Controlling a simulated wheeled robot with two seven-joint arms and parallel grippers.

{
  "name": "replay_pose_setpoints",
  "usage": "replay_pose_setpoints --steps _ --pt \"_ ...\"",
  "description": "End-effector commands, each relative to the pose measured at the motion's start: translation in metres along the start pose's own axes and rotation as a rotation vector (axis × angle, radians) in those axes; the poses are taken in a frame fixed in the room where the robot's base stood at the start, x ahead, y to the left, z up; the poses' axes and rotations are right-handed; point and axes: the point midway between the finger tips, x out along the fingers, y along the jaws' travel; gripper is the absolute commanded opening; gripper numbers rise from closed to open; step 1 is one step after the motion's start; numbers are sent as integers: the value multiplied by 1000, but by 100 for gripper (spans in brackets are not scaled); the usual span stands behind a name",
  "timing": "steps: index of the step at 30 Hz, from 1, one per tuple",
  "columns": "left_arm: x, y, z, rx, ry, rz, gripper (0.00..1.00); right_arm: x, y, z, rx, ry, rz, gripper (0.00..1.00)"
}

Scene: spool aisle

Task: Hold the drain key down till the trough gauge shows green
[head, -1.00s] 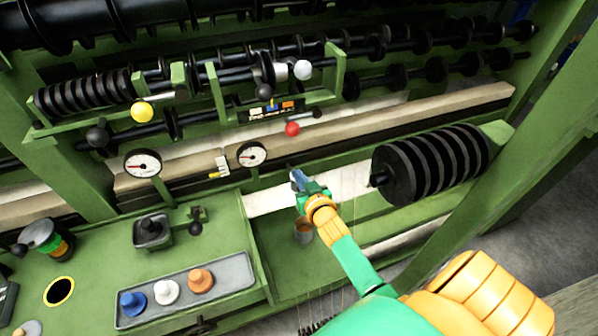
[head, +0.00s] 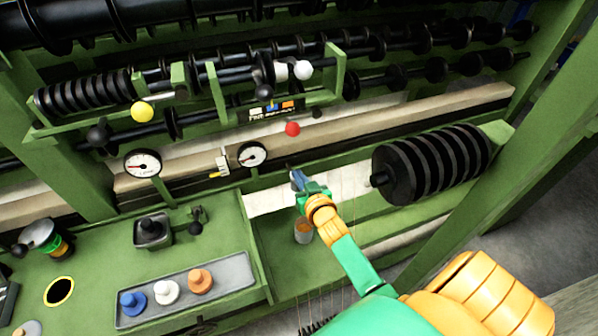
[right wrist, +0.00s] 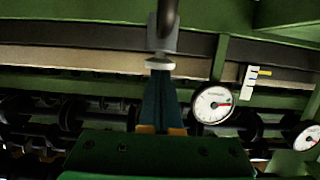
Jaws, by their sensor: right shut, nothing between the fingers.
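My right gripper (head: 297,178) is shut and empty, reaching in from the lower right below the right dial. In the right wrist view its closed fingers (right wrist: 160,88) point at a pale round piece (right wrist: 160,65) under a dark rod (right wrist: 167,22). The piece may be the drain key; I cannot tell whether the fingers touch it. Two white dials with red needles stand on posts: the right dial (head: 252,154) and the left dial (head: 142,163). Which is the trough gauge is not readable. The right dial's needle (right wrist: 212,104) shows close by in the wrist view. My left gripper is out of view.
A grey tray (head: 237,290) with blue, white and orange pegs lies at the lower left. A small cup (head: 303,231) stands below my gripper. A red knob (head: 292,129) is above it, and a black ribbed roll (head: 432,163) is to its right.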

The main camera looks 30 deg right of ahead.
Motion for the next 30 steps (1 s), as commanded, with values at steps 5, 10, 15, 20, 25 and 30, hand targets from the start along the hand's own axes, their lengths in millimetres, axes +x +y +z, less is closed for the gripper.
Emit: replay_pose_setpoints --steps 5,10,15,20,25,30 --pt "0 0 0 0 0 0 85 0 0 2 0 -6 1 0" --pt "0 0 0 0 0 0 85 0 0 2 0 -6 1 0" --pt "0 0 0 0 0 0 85 0 0 2 0 -6 1 0" --pt "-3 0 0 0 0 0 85 -1 0 -1 0 -6 1 0" --pt "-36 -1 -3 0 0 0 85 -4 0 -37 -1 -3 -1 0" --pt "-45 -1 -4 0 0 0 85 -31 0 -42 -1 -5 -2 0"
